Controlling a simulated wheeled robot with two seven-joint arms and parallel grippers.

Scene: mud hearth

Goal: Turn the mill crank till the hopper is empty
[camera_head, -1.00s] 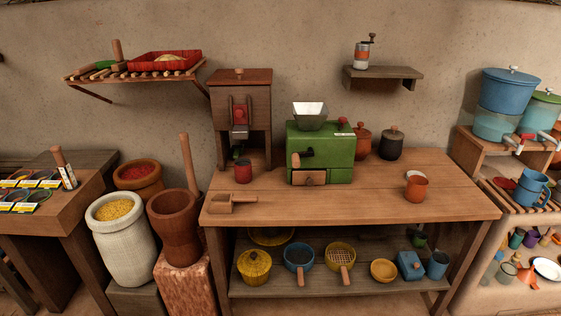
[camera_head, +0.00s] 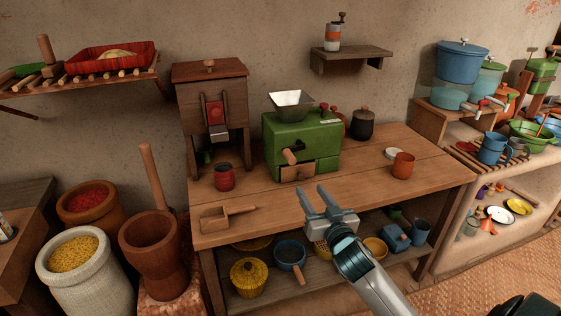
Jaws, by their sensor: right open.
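The green mill (camera_head: 302,141) stands on the wooden table (camera_head: 355,178). Its metal hopper (camera_head: 291,103) sits on top, and I cannot make out its contents. The crank with its wooden handle (camera_head: 290,157) is on the front face, above a small wooden drawer (camera_head: 297,173). My left gripper is not in view.
A red cup (camera_head: 225,178) stands left of the mill under a wooden dispenser (camera_head: 213,90). A wooden scoop (camera_head: 226,216) lies at the front left. An orange cup (camera_head: 402,165) stands at the right. The tabletop before the mill is clear.

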